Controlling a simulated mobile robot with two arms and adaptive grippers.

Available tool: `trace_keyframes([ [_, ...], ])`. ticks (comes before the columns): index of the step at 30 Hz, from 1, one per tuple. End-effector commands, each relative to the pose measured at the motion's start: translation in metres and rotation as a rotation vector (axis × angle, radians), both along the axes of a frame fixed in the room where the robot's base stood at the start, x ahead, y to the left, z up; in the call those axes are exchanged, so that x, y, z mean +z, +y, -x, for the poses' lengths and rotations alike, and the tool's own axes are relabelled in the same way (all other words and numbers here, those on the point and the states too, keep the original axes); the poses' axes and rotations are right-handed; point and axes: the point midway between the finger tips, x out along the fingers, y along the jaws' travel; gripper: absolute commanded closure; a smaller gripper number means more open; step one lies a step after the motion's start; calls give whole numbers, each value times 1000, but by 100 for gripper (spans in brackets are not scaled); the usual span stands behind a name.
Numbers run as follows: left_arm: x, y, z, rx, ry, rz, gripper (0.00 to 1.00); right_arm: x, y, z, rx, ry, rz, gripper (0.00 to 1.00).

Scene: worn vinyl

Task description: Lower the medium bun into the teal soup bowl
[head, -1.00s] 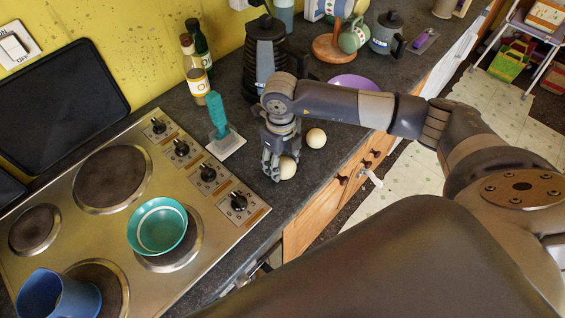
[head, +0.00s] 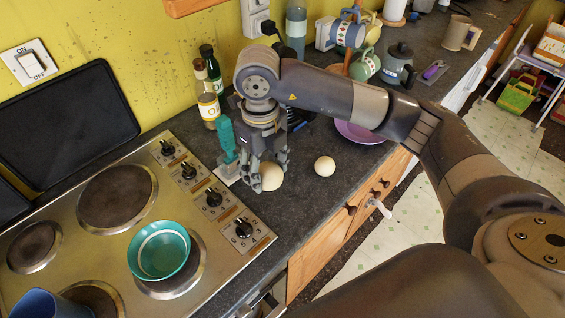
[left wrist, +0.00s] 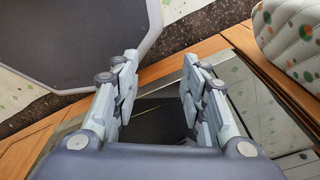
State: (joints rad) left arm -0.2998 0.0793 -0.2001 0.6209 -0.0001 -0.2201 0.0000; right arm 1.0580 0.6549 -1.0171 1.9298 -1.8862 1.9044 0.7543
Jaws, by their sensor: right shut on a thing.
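The teal soup bowl (head: 160,265) sits upright and empty on the front right burner of the hob in the head view. My right gripper (head: 262,178) is shut on a pale round bun (head: 272,176), taken here as the medium bun, and its fingers cover part of it. This bun is above the counter, to the upper right of the bowl. A second pale bun (head: 325,166) rests on the counter to the right. My left gripper (left wrist: 160,75) is open and empty in the left wrist view, with its fingers well apart.
Hob knobs (head: 213,197) lie between bowl and held bun. A teal-handled tool (head: 227,140) and bottles (head: 208,98) stand behind the gripper. A blue pot (head: 45,305) is at lower left. A purple dish (head: 358,133) is behind the loose bun.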

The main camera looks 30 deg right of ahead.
Motion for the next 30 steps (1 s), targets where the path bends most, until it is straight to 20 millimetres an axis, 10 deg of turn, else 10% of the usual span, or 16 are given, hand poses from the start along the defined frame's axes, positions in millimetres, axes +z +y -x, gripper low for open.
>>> trace_keyframes([
  [30,-34,1,0,0,1,0,60,15,200,20,2,0,1,71],
])
